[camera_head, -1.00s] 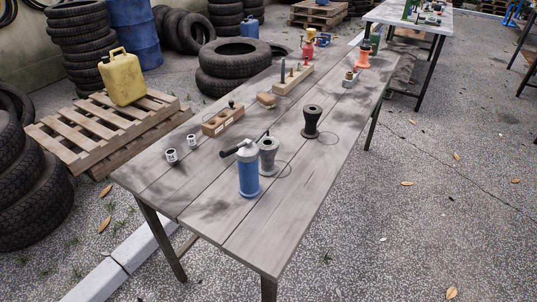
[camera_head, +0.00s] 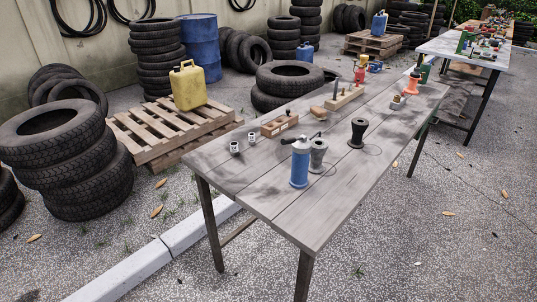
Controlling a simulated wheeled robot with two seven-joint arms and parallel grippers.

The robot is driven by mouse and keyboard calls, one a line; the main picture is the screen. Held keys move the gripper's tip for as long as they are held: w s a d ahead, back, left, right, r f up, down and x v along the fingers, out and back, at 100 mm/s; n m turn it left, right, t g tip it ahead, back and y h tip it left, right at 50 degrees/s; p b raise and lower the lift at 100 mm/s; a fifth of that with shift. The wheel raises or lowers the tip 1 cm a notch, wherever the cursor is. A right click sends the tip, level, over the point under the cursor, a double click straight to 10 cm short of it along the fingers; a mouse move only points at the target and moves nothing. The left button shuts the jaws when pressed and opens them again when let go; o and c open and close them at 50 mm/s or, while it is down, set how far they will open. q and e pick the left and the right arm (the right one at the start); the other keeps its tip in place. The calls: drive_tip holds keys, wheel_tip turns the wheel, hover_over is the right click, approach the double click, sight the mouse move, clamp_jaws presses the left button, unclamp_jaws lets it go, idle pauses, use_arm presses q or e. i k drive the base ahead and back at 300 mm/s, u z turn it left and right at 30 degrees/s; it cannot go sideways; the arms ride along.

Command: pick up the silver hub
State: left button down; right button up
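A silver-grey flared piece (camera_head: 318,155), which looks like the silver hub, stands upright on the wooden table (camera_head: 292,222). It is just right of a blue cylinder with a dark handle (camera_head: 299,165), which hides part of its left side. A similar black flared piece (camera_head: 357,132) stands behind it to the right. Neither of my grippers is in view.
Two small silver cylinders (camera_head: 235,147) stand near the table's left edge. A wooden block (camera_head: 279,125), a peg board (camera_head: 344,97) and an orange piece (camera_head: 411,84) stand farther back. A pallet (camera_head: 150,137) and stacked tires (camera_head: 75,160) are at left. The table's near end is clear.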

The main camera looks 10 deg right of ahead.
sight(320, 147)
drive_tip(key=u, duration=0.6)
drive_tip(key=i, duration=0.7)
drive_tip(key=z, duration=1.5)
